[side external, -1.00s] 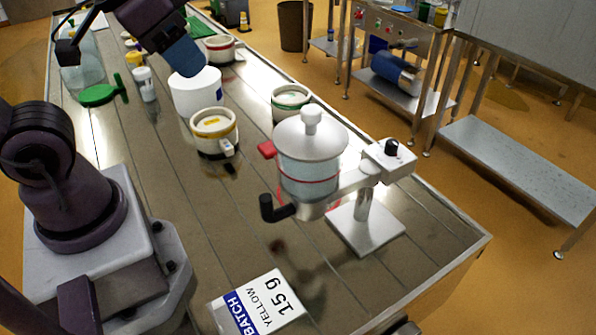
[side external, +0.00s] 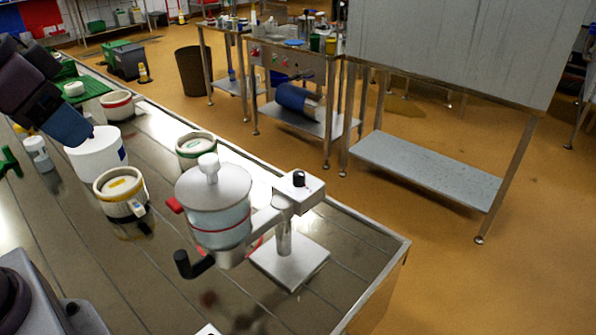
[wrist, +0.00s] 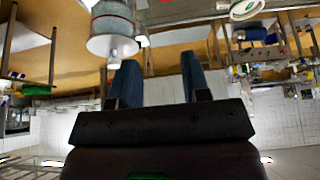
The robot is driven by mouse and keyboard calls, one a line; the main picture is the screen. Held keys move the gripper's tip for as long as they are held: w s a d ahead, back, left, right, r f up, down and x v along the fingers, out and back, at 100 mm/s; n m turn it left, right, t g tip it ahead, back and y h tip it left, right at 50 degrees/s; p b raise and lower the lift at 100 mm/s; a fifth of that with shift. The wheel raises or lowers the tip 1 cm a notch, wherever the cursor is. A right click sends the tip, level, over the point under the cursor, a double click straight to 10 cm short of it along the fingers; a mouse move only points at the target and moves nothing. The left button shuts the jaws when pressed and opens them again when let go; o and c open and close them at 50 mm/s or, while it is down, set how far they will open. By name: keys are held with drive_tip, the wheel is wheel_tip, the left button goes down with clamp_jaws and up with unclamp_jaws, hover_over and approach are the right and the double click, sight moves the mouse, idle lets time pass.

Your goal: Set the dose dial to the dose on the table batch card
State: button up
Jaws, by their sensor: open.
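The dose dial is a black knob (side external: 299,179) on a white box at the top of the dispenser's stand. Its setting is too small to read. The dispenser (side external: 220,215) has a clear hopper, a grey lid and a black handle; it also shows upside down in the wrist view (wrist: 112,25). Only a white corner of the batch card (side external: 208,330) shows at the bottom edge; its text is out of view now. It read "BATCH YELLOW 15 g" earlier. My gripper, with blue fingers (wrist: 157,65), is open and empty, beside the white tub in the side view, well away from the dial.
A white tub (side external: 97,152), a yellow-banded mould (side external: 121,192), a green-banded mould (side external: 195,148) and a red-banded mould (side external: 118,105) stand left of and behind the dispenser. The table right of the stand is clear to its edge.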

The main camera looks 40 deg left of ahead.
drive_tip(key=shift+o, duration=0.3)
drive_tip(key=shift+w+d+f+g, duration=0.2)
drive_tip(key=shift+w+f+g, duration=0.1)
drive_tip(key=shift+w+f, duration=0.15)
drive_tip(key=shift+w+d+f+g, duration=0.15)
drive_tip(key=shift+w+f+g, duration=0.15)
drive_tip(key=shift+f, duration=0.15)
drive_tip(key=n+g, duration=0.4)
drive_tip(key=n, duration=1.2)
approach(299, 174)
wheel_tip(299, 174, down, 10)
drive_tip(key=shift+w+r, duration=0.15)
drive_tip(key=c, duration=0.9)
